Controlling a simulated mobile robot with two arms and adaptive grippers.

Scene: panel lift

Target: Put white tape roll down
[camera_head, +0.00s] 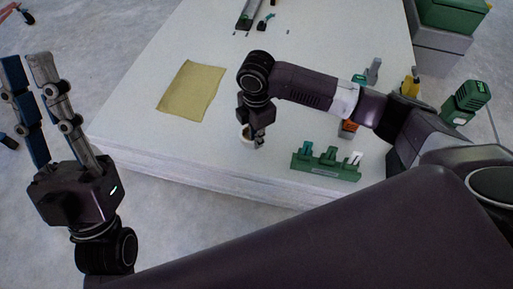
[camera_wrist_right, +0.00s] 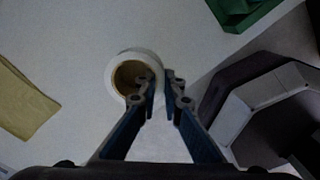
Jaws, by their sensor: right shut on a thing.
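The white tape roll (camera_wrist_right: 120,58) shows in the right wrist view as a white ring with a brown core. My right gripper (camera_wrist_right: 160,82) is shut on the roll's wall, with one finger over the hole and the other outside. In the head view the roll (camera_head: 244,138) is a small pale ring at my right gripper (camera_head: 253,138), low over the white panel (camera_head: 200,140) near its front edge. I cannot tell whether the roll touches the panel. My left gripper (camera_head: 25,58) is open and empty, off the panel to the left.
A yellow-tan sheet (camera_head: 190,90) lies on the panel left of the roll. A green rack (camera_head: 325,165) with several clips stands to the right. Small tools lie at the back, and a green-and-black tool (camera_head: 466,100) stands at far right. The panel is clear between sheet and roll.

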